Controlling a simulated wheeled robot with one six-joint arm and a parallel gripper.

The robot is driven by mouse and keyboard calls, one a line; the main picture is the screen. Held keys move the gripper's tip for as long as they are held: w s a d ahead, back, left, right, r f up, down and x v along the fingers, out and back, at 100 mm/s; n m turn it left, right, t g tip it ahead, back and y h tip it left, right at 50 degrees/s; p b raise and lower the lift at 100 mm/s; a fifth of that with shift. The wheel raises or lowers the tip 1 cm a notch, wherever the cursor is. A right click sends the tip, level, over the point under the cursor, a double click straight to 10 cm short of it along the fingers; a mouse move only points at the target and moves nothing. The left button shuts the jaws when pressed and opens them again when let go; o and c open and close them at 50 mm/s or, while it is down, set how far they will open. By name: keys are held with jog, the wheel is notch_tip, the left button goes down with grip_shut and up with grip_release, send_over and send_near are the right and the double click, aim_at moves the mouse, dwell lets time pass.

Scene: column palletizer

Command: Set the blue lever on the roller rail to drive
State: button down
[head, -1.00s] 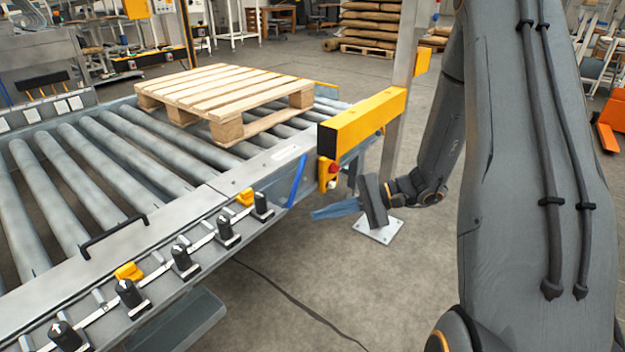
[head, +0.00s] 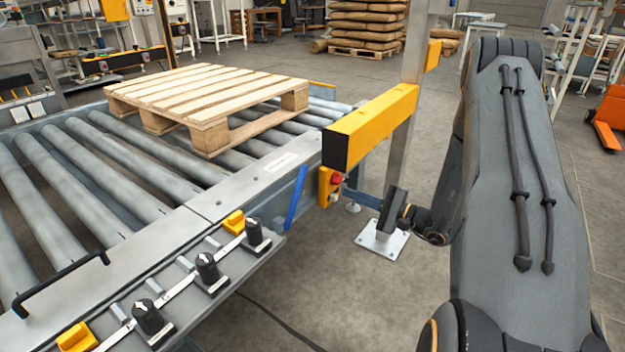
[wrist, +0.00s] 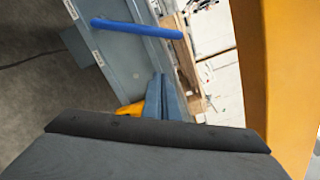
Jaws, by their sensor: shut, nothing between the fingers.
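The blue lever (head: 296,197) is a slim bar on the side of the roller rail (head: 265,178), leaning with its upper end to the right in the head view. In the wrist view the blue lever (wrist: 137,28) lies across the grey side of the rail, beyond the fingertips. My gripper (head: 352,193) is to the right of the lever in the head view, apart from it, its fingers pointing left beside the yellow box. In the wrist view my gripper (wrist: 160,80) has its fingers together and empty.
A yellow box beam (head: 370,125) on a metal post stands close to my gripper, with a red button (head: 337,179) below it. A wooden pallet (head: 205,100) rests on the rollers. Black knobs (head: 207,270) line the rail's near edge.

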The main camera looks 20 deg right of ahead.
aim_at(295, 198)
jog(key=w+a+r+b, duration=0.1)
jog(key=w+a+r, duration=0.1)
jog(key=w+a, duration=0.4)
jog(key=shift+a, duration=1.85)
jog(key=shift+d+r, duration=0.1)
jog(key=shift+r, duration=0.1)
